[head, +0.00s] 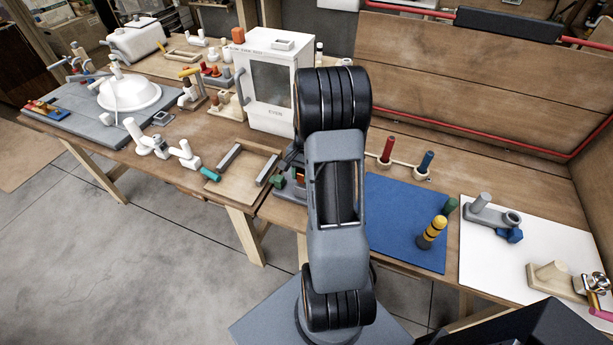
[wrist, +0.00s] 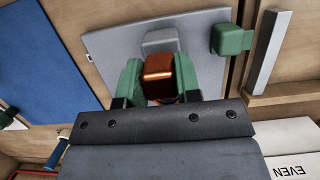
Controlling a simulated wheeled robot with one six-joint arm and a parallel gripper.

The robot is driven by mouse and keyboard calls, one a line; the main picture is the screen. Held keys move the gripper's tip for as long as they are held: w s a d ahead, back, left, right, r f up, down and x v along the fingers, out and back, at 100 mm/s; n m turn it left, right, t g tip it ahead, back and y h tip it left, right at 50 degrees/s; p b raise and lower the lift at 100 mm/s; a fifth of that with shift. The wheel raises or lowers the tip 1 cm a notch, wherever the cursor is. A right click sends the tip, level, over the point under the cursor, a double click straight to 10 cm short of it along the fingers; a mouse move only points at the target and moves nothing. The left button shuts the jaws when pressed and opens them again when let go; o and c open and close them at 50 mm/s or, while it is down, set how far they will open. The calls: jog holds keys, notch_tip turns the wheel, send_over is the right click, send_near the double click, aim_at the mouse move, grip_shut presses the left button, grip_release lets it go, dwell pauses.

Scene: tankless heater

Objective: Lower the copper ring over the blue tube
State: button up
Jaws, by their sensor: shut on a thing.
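My gripper (wrist: 158,82) has green fingers and is shut on a copper-coloured piece, which I take as the copper ring (wrist: 158,66). Its visible side looks blocky, and no hole shows from this angle. It is over a grey plate (wrist: 205,70), in front of a grey block; whether it touches either I cannot tell. In the head view my arm hides most of the gripper, and a bit of orange shows beside it. The blue tube (head: 425,161) stands upright at the back, right of my arm, beside a red tube (head: 388,151). The blue tube also shows at the wrist view's lower left (wrist: 55,152), apart from the gripper.
A blue mat (head: 395,222) with a yellow-banded peg (head: 432,233) lies right of my arm. A white board (head: 490,262) with fixtures is farther right. A white oven-like box (head: 270,82) stands behind. A wooden tray (head: 235,185) with grey bars lies left of the gripper.

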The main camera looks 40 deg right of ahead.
jog(key=shift+b+x, duration=0.5)
jog(key=shift+x, duration=0.3)
dwell(0.4)
jog(key=shift+d, duration=0.15)
jog(key=o, duration=1.1)
jog(key=shift+w, duration=0.1)
jog(key=shift+r, duration=0.15)
jog(key=v, duration=1.3)
jog(key=shift+d+r+b, duration=0.2)
jog(key=shift+r+b, duration=0.05)
jog(key=shift+b, duration=0.1)
